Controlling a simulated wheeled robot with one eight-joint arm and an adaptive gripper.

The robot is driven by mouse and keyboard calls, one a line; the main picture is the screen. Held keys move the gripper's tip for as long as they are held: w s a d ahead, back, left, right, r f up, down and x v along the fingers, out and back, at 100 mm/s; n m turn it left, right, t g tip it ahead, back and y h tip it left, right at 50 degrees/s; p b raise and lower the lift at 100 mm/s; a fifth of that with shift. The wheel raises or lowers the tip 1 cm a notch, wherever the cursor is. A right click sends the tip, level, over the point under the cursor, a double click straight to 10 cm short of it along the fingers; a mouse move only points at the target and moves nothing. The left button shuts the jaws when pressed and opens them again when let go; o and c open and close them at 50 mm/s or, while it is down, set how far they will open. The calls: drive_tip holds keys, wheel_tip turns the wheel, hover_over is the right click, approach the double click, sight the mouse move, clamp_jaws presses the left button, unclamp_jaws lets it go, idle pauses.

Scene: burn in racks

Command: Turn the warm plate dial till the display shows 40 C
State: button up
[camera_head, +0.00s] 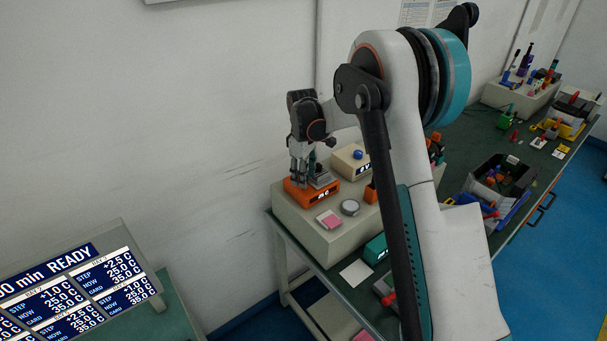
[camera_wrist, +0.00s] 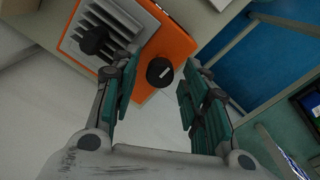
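The warm plate is an orange box (camera_head: 318,192) with a grey finned top, on a beige raised block at the table's far left end. In the wrist view its orange casing (camera_wrist: 172,45) and grey fins (camera_wrist: 104,28) fill the top. A round black dial (camera_wrist: 160,72) with a white mark is on its near side. My gripper (camera_head: 300,172) is at the plate; in the wrist view the open gripper (camera_wrist: 162,66) has its teal-padded fingers either side of the dial, with gaps. The display (camera_head: 323,193) is lit with pale characters, too small to read.
A black knob (camera_wrist: 93,40) stands over the fins. A beige box with a blue knob (camera_head: 358,155), a pink pad (camera_head: 328,220) and a grey disc (camera_head: 350,207) are close by. A READY step board (camera_head: 75,290) is at lower left. The wall is behind.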

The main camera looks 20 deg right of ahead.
clamp_jaws()
drive_tip(key=shift+m, duration=0.3)
drive_tip(key=m+b, duration=0.1)
drive_tip(key=m, duration=0.4)
drive_tip(key=shift+m, duration=0.3)
drive_tip(key=m+b, duration=0.1)
drive_tip(key=m, duration=0.4)
drive_tip(key=shift+m, duration=0.3)
drive_tip(key=shift+o, duration=1.7)
unclamp_jaws()
